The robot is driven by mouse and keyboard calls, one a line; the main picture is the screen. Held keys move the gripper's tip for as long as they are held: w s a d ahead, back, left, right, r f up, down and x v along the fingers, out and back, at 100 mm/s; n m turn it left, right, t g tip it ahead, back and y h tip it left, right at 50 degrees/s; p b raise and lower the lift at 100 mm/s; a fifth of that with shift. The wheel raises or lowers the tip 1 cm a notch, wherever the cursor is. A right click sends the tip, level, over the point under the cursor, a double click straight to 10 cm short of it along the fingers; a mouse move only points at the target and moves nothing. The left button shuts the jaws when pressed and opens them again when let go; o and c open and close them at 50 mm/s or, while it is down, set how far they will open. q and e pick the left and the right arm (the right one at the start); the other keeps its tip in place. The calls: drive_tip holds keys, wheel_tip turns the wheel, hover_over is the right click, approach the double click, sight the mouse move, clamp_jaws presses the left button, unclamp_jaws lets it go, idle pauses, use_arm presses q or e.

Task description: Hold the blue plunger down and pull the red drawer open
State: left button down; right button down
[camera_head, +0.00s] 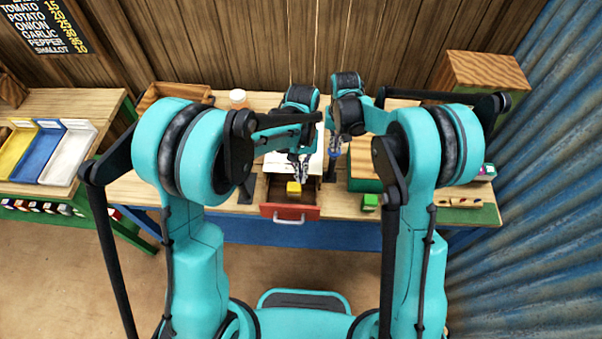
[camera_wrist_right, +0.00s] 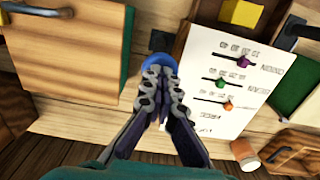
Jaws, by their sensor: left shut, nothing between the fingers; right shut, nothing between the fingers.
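The red drawer (camera_head: 283,211) stands pulled out at the front of the table, its dark inside showing. A yellow block (camera_head: 294,187) lies in it and also shows in the right wrist view (camera_wrist_right: 242,12). My left gripper (camera_head: 304,179) is shut and empty, over the drawer opening close to the yellow block. The blue plunger (camera_wrist_right: 159,61) shows just beyond my right fingertips (camera_wrist_right: 165,88). In the head view the plunger (camera_head: 335,153) is under my shut right gripper (camera_head: 335,142). Fingers and plunger seem to touch; how far down it is, I cannot tell.
A white panel (camera_wrist_right: 215,105) with purple, green and orange knobs lies beside the plunger. A wooden box (camera_wrist_right: 65,55) stands on its other side. A green block (camera_head: 370,201) sits near the front edge. A white-lidded jar (camera_head: 238,98) stands at the back.

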wheel_tip(320, 180, up, 8)
drive_tip(key=p, duration=0.4)
idle(0.5)
drive_tip(key=shift+f, duration=0.1)
wheel_tip(320, 180, up, 12)
idle(0.5)
